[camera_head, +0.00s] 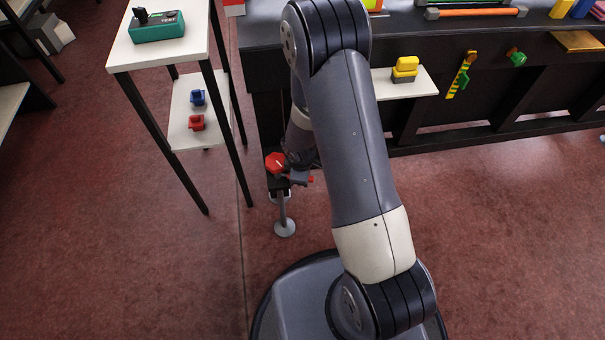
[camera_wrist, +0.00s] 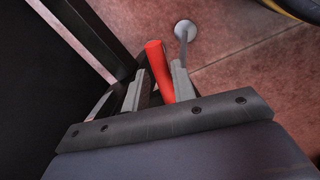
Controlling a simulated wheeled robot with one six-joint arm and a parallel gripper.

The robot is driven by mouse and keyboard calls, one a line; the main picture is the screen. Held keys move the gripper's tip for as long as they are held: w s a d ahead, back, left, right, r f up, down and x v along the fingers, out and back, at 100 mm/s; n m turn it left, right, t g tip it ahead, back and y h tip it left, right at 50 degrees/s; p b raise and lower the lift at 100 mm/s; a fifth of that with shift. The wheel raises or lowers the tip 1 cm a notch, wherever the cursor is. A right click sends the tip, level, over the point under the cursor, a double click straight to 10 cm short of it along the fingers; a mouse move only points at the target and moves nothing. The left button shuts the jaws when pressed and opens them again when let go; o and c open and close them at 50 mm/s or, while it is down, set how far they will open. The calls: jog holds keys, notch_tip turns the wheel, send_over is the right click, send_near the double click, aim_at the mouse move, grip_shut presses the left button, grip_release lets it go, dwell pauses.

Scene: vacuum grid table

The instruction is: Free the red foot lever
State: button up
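A red bar, which I take for the foot lever, runs between the two grey fingers of my gripper (camera_wrist: 158,80) in the wrist view. Its rounded red end (camera_wrist: 154,50) sticks out past the fingertips. The fingers lie close along both sides of it; whether both press on it is unclear. In the head view my gripper (camera_head: 296,180) is low at the bench's front left corner, with a small red tip (camera_head: 310,180) showing just right of it. My arm hides much of this spot.
A red, flat-faced part (camera_head: 275,162) sits just left of my wrist. A grey rod with a round foot (camera_head: 285,228) stands below; the foot also shows in the wrist view (camera_wrist: 185,30). A white side table (camera_head: 190,48) stands left, the black bench (camera_head: 480,105) right. Floor in front is clear.

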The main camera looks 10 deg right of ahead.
jog(key=shift+o, duration=1.3)
notch_tip(320, 180, up, 11)
jog(key=s+p, duration=0.2)
jog(key=p, duration=0.2)
jog(key=shift+a+f, duration=0.2)
jog(key=shift+a, duration=0.15)
jog(key=shift+f, duration=0.1)
jog(key=f+b, duration=0.1)
jog(key=f, duration=0.2)
jog(key=w+f+b, duration=0.1)
jog(key=f+b, duration=0.1)
jog(key=f, duration=0.2)
jog(key=w+f+b, duration=0.1)
jog(key=f, duration=0.2)
jog(key=shift+d+f, duration=0.35)
jog(key=shift+f, duration=0.05)
jog(key=shift+s+r, duration=0.1)
jog(key=shift+r, duration=0.05)
jog(key=shift+r, duration=0.1)
